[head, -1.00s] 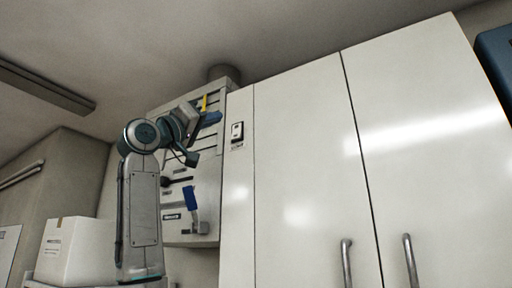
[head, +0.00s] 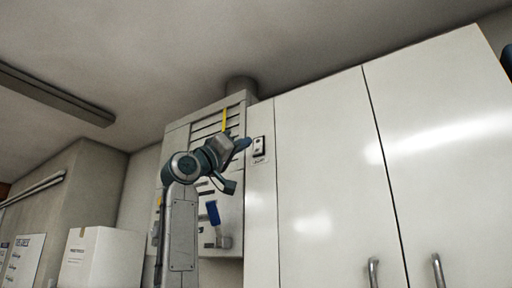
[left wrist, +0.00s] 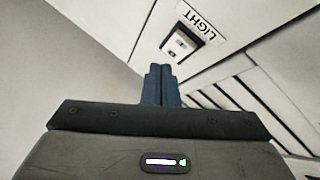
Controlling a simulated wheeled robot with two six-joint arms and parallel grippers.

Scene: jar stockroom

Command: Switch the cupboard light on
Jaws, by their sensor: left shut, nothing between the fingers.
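The light switch (head: 259,145) is a small pale plate with a dark surround on the narrow white panel left of the cupboard doors. In the left wrist view the switch (left wrist: 179,45) shows close up, just beyond the fingertips, with a label reading LIGHT (left wrist: 197,20) beside it. My left gripper (head: 245,144) is shut and empty, its blue fingers pointing at the switch from the left. In the left wrist view the shut fingers (left wrist: 160,70) end just short of the switch in the picture; I cannot tell whether they touch it. My right gripper is not in view.
The tall white cupboard doors (head: 325,170) with metal handles (head: 373,272) fill the right. A grey wall panel (head: 235,215) with slots and a blue-handled item (head: 213,212) is behind my left arm. A white box (head: 100,258) stands at lower left.

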